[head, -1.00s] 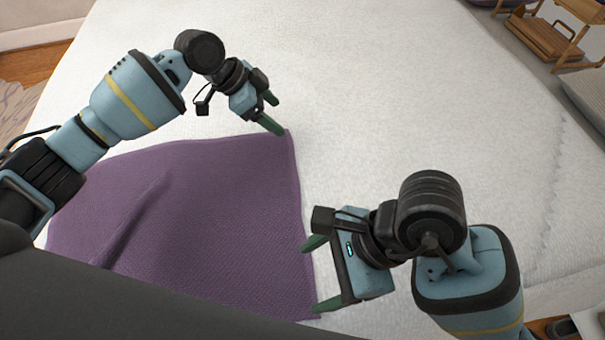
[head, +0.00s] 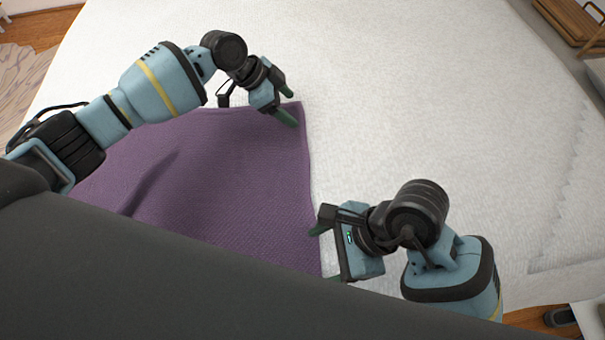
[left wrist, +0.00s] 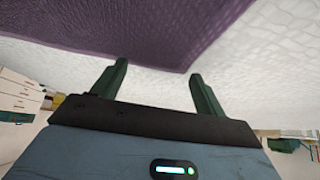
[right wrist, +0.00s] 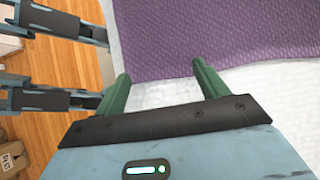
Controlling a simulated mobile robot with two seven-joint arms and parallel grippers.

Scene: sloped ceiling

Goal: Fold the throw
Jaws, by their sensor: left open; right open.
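The purple throw (head: 225,170) lies spread on the white bed, with a raised crease toward its left side. My left gripper (head: 289,107) is open at the throw's far right corner. In the left wrist view the throw (left wrist: 150,28) has its corner between the two fingers (left wrist: 160,70). My right gripper (head: 322,256) is open at the throw's near right edge. In the right wrist view a corner of the throw (right wrist: 190,35) shows at the open fingers (right wrist: 160,70). Contact with the cloth is unclear. My dark body hides the throw's near part in the head view.
The white bed (head: 430,110) is bare and clear to the right of the throw and beyond it. A wooden piece of furniture (head: 572,20) stands past the bed at the top right. Wooden floor (right wrist: 60,75) shows beside the bed in the right wrist view.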

